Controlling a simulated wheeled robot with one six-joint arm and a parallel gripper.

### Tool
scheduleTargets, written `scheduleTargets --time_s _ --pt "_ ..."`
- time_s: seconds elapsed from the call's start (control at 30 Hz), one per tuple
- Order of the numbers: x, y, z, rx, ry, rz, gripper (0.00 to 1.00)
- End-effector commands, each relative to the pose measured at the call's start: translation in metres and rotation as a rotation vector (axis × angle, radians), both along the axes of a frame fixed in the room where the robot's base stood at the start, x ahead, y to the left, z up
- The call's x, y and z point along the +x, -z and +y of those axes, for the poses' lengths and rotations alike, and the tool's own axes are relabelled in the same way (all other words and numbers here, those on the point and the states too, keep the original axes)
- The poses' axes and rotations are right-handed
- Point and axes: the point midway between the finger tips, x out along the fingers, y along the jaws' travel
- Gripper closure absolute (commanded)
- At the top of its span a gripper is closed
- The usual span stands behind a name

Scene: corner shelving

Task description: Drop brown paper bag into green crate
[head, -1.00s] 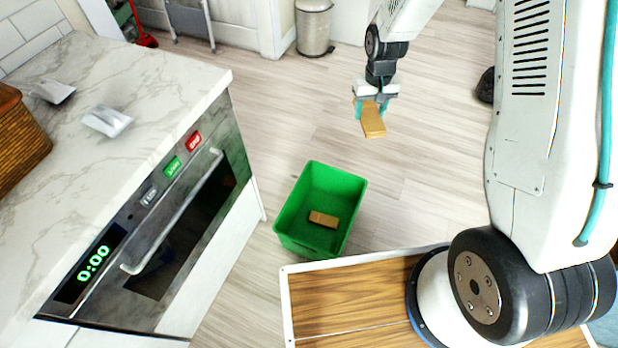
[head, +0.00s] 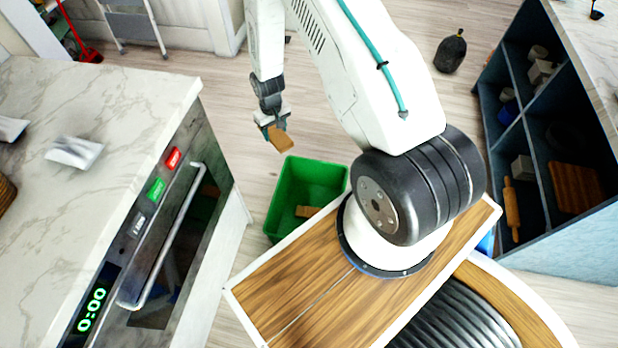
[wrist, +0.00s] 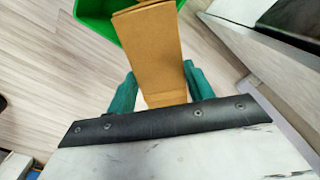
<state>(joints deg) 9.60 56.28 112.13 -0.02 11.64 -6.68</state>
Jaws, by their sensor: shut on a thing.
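My gripper (head: 270,130) is shut on a brown paper bag (head: 280,139). It holds the bag in the air, above the floor and near the back edge of the green crate (head: 328,171) in the head view. In the wrist view the held bag (wrist: 152,50) sits between the teal fingers (wrist: 157,92). A part of the green crate (wrist: 98,12) shows beyond the bag at the top left.
A marble counter (head: 110,100) with an oven (head: 180,230) stands left of the crate. A dark shelf unit (head: 515,140) with several items is at the right. A black sack (head: 451,52) sits on the floor at the back. The floor behind the crate is clear.

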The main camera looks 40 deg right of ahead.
Motion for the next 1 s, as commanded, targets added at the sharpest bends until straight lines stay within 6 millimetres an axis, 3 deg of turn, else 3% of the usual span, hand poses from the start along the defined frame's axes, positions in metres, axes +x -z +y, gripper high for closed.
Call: scheduleTargets --time_s 0.03,0.2,0.4,0.63,1.0 --pt "-0.012 0.030 -0.011 0.001 0.012 0.010 0.70" --pt "-0.050 0.116 -0.040 0.002 0.033 0.009 0.70" --pt "-0.096 0.190 -0.056 0.002 0.048 0.006 0.70" --pt "-0.120 0.223 -0.061 0.000 0.054 0.001 0.70" --pt "-0.121 0.261 -0.061 0.000 0.054 0.000 0.70"
